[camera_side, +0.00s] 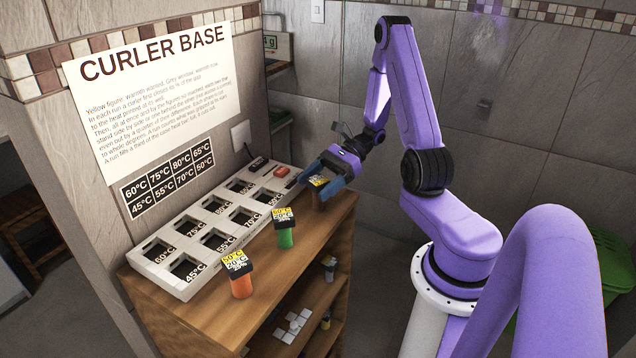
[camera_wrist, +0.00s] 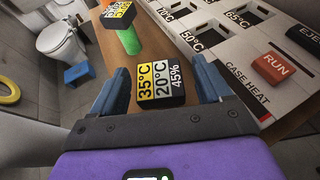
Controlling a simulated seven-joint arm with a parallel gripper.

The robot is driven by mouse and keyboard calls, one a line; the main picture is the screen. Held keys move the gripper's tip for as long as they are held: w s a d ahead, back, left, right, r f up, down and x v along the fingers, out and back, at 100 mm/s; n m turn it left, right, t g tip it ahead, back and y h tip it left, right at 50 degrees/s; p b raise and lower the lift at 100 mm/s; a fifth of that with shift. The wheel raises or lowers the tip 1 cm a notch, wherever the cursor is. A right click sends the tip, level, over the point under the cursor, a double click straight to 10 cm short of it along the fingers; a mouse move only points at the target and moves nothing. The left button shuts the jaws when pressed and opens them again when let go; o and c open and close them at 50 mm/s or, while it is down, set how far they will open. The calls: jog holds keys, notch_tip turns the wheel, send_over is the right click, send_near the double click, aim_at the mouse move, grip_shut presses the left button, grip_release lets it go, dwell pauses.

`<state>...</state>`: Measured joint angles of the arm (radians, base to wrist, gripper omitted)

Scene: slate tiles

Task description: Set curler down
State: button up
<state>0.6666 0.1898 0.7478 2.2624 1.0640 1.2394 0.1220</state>
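A brown curler (camera_side: 318,200) with a black cap stands on the wooden shelf top. In the wrist view its cap (camera_wrist: 161,88) reads 35°C, 20°C and 45%, and its body is hidden below. My gripper (camera_side: 335,182) has its blue fingers on either side of this curler. In the wrist view my gripper (camera_wrist: 162,80) shows gaps between both fingers and the cap, so it looks open. A green curler (camera_side: 285,238) and an orange curler (camera_side: 240,285) stand upright nearby. The white curler base (camera_side: 160,270) has two rows of dark wells with temperature labels.
The base carries a red RUN button (camera_wrist: 282,68) and a black eject button (camera_wrist: 312,38). A wall sign (camera_side: 165,100) hangs behind it. White pieces (camera_side: 292,326) lie on a lower shelf. The shelf top's front edge is close to the curlers.

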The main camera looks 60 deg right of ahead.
jog(key=shift+r, duration=0.1)
jog(key=shift+d+r, duration=0.15)
jog(key=shift+d, duration=0.15)
jog(key=v, duration=1.1)
jog(key=s+a+r+n+g+h, duration=0.25)
jog(key=a+n+g+h, duration=0.35)
jog(key=a+n+g, duration=0.7)
jog(key=s+a+r+n+t+h, duration=0.1)
jog(key=s+a+n+t+h, duration=0.2)
jog(key=s+a+n, duration=0.3)
jog(key=s+a+r+n+t+h, duration=0.1)
jog(key=s+a+n+t+h, duration=0.2)
jog(key=n, duration=1.3)
jog(key=shift+s+a+t, duration=1)
jog(key=shift+s+a, duration=1)
jog(key=shift+a, duration=0.9)
jog(key=shift+r, duration=0.1)
